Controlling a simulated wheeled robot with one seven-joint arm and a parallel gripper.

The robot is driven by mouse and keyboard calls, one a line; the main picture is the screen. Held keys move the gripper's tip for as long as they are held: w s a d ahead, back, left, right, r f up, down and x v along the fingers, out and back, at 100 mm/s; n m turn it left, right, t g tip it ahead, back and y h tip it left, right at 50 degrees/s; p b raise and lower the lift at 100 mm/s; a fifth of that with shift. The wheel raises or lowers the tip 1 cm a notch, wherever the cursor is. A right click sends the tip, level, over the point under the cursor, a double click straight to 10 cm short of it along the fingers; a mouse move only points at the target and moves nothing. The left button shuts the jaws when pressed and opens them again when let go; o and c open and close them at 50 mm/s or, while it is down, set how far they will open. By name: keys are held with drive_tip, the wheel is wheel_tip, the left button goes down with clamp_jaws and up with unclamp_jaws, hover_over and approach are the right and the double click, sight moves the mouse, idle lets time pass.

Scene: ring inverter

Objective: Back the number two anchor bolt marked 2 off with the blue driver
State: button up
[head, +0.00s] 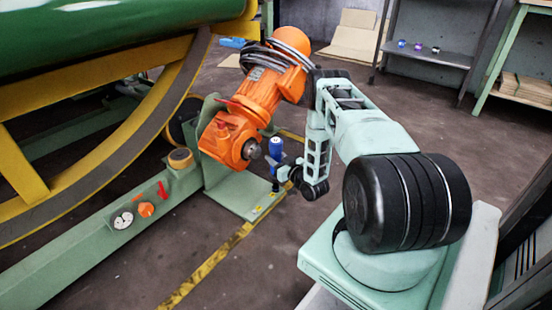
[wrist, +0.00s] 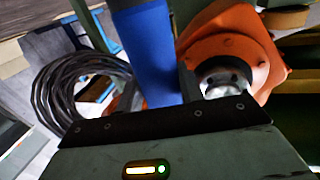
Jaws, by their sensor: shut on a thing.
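The blue driver (head: 275,148) stands about upright in my gripper (head: 282,173), just right of the orange motor's shaft end. Its dark lower end points down over the green base plate (head: 235,190). My gripper is shut on the driver. I cannot make out the anchor bolt marked 2. A small yellow label shows on the base plate's edge, its number too small to read. Whether the driver tip touches a bolt cannot be told.
The orange motor (head: 258,95) with its metal shaft (head: 252,149) is close left of my gripper. A green beam (head: 100,235) carries a red lever and knobs. A yellow-framed ring (head: 150,130) fills the left. Floor in front is clear. A shelf (head: 430,55) stands behind.

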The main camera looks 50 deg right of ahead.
sight(280, 152)
drive_tip(key=shift+f+b, duration=0.4)
drive_tip(key=shift+f, duration=0.3)
idle(1.8)
drive_tip(key=shift+r, duration=0.1)
drive_tip(key=shift+r+p, duration=2.3)
drive_tip(key=shift+r, duration=0.25)
